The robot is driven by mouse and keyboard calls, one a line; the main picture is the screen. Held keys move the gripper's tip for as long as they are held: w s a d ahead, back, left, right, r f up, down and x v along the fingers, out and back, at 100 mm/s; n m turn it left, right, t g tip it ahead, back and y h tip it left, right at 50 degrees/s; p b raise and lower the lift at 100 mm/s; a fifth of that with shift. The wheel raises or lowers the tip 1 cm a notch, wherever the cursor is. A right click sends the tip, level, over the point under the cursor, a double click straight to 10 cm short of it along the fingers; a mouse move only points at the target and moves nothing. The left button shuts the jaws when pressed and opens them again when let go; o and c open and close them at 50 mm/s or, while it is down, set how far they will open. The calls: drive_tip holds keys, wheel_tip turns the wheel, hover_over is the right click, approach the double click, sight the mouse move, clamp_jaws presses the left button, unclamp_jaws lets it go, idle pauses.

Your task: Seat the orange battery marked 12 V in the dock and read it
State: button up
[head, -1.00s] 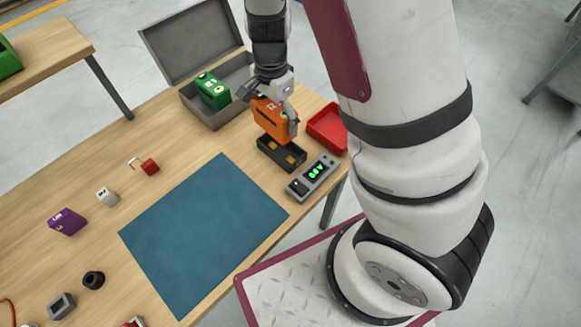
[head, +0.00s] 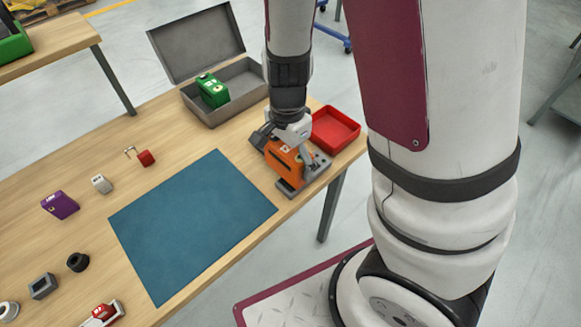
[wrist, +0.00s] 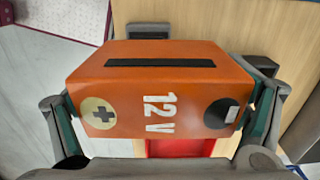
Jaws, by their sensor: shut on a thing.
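The orange battery (head: 284,160) is held in my gripper (head: 288,140). In the wrist view the battery (wrist: 160,88) shows "12 V", a plus mark, a minus mark and a dark slot. The two fingers (wrist: 160,118) press on its opposite sides. A grey reader unit (head: 318,164) shows partly around the battery's lower right side. Its display is covered by the battery and gripper. The dark dock is hidden in the head view, so I cannot tell whether the battery is inside it, resting on it or above it.
A red tray (head: 334,129) stands close behind on the right. An open grey case (head: 207,112) holds a green battery (head: 212,90). A blue mat (head: 192,228) lies clear to the left.

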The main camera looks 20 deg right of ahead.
drive_tip(key=w, duration=0.7)
drive_tip(key=w+d+f+b, duration=0.1)
drive_tip(key=w, duration=0.2)
drive_tip(key=shift+w, duration=0.35)
drive_tip(key=shift+f, duration=1.7)
drive_tip(key=shift+f, duration=0.15)
drive_tip(key=o, duration=1.7)
wheel_tip(320, 180, up, 13)
drive_tip(key=p, duration=0.1)
drive_tip(key=s+a+r+n+t+y, duration=0.1)
drive_tip(key=s+r+n+t+y, duration=0.1)
drive_tip(key=s+r+n, duration=0.85)
drive_tip(key=s+r, duration=0.1)
drive_tip(key=s, duration=0.3)
drive_tip(key=s+r+n+t+h, duration=0.1)
drive_tip(key=s+n, duration=0.1)
drive_tip(key=s, duration=0.3)
drive_tip(key=s+d+r+n+h, duration=0.1)
drive_tip(key=s+r+n, duration=0.1)
drive_tip(key=s, duration=0.3)
drive_tip(key=shift+s+d+r+t, duration=0.1)
drive_tip(key=shift+s+r+t, duration=0.2)
drive_tip(key=shift+s+t, duration=0.1)
